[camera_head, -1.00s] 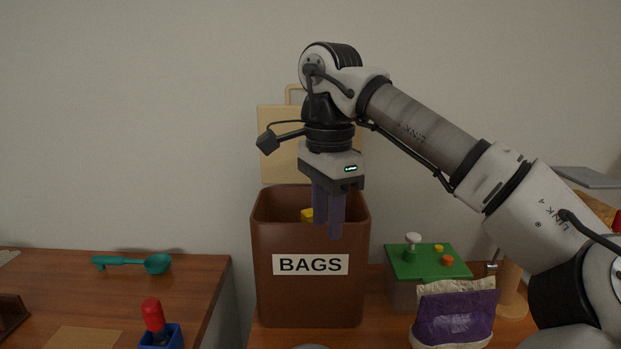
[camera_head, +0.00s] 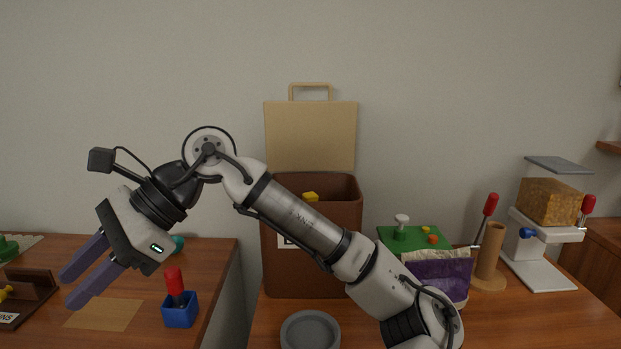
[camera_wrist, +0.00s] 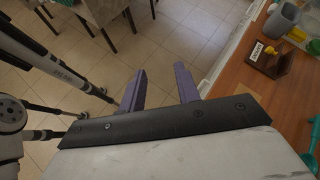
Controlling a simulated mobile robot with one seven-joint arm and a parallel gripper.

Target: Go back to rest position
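My gripper (camera_head: 83,281) is raised over the left table in the head view, tilted down to the left. Its two purple fingers are apart with nothing between them. In the wrist view the gripper (camera_wrist: 160,84) also shows spread, empty fingers, with tiled floor beyond them. The brown bin (camera_head: 311,279) marked BAGS stands at the middle behind my arm, its label mostly hidden. Something yellow (camera_head: 310,197) shows at its opening.
A blue holder (camera_head: 180,314) with a red-handled tool stands on the left table (camera_head: 215,270). A grey bowl (camera_head: 310,333), a purple bag (camera_head: 450,275), a green-topped box (camera_head: 391,240) and a white stand (camera_head: 541,270) are on the right table. Chairs (camera_wrist: 95,12) show in the wrist view.

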